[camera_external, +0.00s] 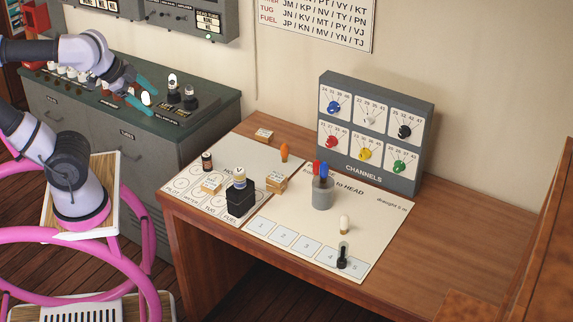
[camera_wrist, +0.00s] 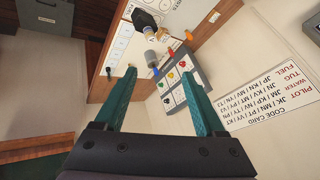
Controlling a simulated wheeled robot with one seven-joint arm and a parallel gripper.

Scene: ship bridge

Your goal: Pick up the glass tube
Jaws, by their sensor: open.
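Several upright tubes with pale glass tops on dark bases stand on the grey cabinet in the external view. One glass tube (camera_external: 172,82) is at the back, a second tube (camera_external: 190,100) is beside it, and a pale tube top (camera_external: 146,99) shows near my fingertips. I cannot tell which is the task's tube. My gripper (camera_external: 150,98) has its teal fingers apart over the cabinet top, with a tube appearing between or behind them. In the wrist view my gripper (camera_wrist: 158,63) is open and nothing is between its fingers; no glass tube is clearly seen there.
The grey cabinet (camera_external: 215,112) also carries a row of parts at its left. The wooden desk (camera_external: 455,235) holds a grey pegged cylinder (camera_external: 322,193), a black block (camera_external: 240,200) and several small pieces. The channels panel (camera_external: 410,180) stands behind. A code card (camera_wrist: 280,100) hangs on the wall.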

